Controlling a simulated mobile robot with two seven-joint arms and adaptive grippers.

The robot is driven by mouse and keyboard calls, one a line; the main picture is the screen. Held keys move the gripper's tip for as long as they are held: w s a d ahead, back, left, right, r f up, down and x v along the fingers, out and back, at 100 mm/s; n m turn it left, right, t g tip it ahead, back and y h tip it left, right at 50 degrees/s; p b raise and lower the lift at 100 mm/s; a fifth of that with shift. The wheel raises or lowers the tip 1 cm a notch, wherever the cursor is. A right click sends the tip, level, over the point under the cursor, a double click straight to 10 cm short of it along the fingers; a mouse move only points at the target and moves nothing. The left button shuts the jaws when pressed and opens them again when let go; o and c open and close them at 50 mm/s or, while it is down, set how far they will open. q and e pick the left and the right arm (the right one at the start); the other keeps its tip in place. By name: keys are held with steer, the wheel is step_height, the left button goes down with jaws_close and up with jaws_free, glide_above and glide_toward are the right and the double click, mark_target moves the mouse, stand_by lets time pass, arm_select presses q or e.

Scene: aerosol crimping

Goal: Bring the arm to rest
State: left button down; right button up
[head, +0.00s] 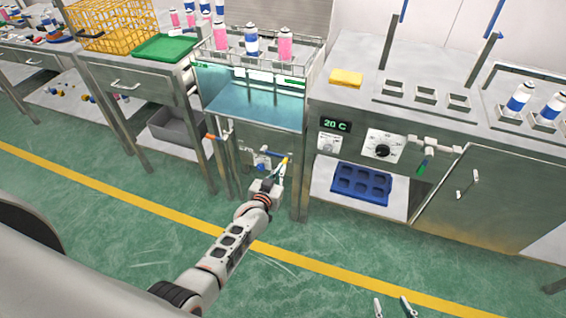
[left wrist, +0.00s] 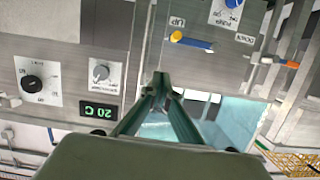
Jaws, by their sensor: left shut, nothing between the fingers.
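My left gripper (head: 281,172) reaches from the lower left to the front of the water bath in the head view. In the left wrist view the left gripper's fingers (left wrist: 160,82) meet at the tips, with nothing between them. A lever with a yellow end and blue shaft (left wrist: 190,41), marked UP and DOWN, is on the panel beyond the tips. Whether the fingers touch the panel is hard to tell. My right gripper (head: 392,307) shows only two separated fingertips at the bottom edge of the head view.
The water bath (head: 250,108) has a wire rack of pink and blue-white cans above it. The right bench (head: 345,105) carries a 20 C display, a dial and a yellow sponge (head: 346,78). A blue tray (head: 361,184) sits below. The green floor (head: 330,235) in front is clear.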

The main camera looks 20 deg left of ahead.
arm_select(q)
steer(key=shift+v, duration=0.75)
steer(key=s+a+f+m+g, duration=0.2)
steer(key=s+f, duration=0.1)
steer(key=s, duration=1.1)
steer(key=s+d+r+m+g+h, duration=0.1)
steer(key=s, duration=0.8)
steer(key=s+d+r+g+h, duration=0.1)
steer(key=s+d, duration=0.1)
steer(key=s, duration=0.7)
steer(key=shift+d+r+m+g, duration=0.25)
steer(key=shift+d+m+g, duration=0.05)
steer(key=shift+m, duration=0.1)
